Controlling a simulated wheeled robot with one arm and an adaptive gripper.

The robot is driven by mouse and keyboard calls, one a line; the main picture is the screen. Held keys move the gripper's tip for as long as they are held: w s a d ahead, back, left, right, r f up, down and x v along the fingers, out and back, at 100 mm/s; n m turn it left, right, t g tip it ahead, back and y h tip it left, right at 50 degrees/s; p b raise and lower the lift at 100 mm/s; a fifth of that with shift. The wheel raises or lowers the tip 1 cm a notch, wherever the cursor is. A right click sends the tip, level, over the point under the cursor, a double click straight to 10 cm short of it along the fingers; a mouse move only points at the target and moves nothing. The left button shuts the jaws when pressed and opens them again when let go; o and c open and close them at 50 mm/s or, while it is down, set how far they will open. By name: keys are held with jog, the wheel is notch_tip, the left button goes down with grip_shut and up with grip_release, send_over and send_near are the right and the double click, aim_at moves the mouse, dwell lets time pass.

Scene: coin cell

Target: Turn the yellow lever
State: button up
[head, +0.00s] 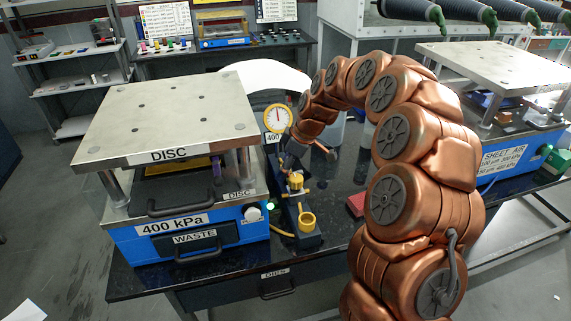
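A small yellow part (296,182), which looks like the yellow lever, sits on a dark narrow unit on the bench, right of the disc press. A yellow ring-shaped part (307,221) stands nearer on the same unit.
The disc press (165,125) with a blue base stands close on the left, with a round gauge (278,118) behind my gripper. A red block (356,204) lies right of the unit. A second press (500,110) stands at the right. My arm hides part of the bench.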

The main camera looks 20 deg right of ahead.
jog(key=shift+f, duration=0.1)
jog(key=c, duration=1.2)
jog(key=shift+o, duration=0.2)
jog(key=shift+a+f+m+b, duration=0.1)
jog(key=shift+m+b, duration=0.2)
jog(key=shift+b, duration=0.2)
jog(key=shift+w+a+f+m+t+h+b, duration=0.1)
jog(key=shift+a+f+m+t+h+b, duration=0.2)
jog(key=shift+m+b, duration=0.7)
jog(key=m+b, duration=0.2)
jog(key=b, duration=0.1)
jog(key=shift+w+a+r+t+h, duration=0.1)
jog(key=shift+w+a+t+h, duration=0.2)
jog(key=shift+a+h, duration=0.1)
jog(key=shift+w+a+r+m+t+h+b, duration=0.15)
jog(key=shift+w+m+h+b, duration=0.35)
jog(key=shift+m, duration=0.75)
jog(key=shift+w+a+m+t+h+b, duration=0.1)
jog(key=shift+w+a+m+h+b, duration=0.2)
jog(key=shift+m+b, duration=0.65)
jog(key=shift+w+a+r+m+t+h+b, duration=0.15)
jog(key=shift+w+m+h+b, duration=0.25)
jog(key=shift+m, duration=1.1)
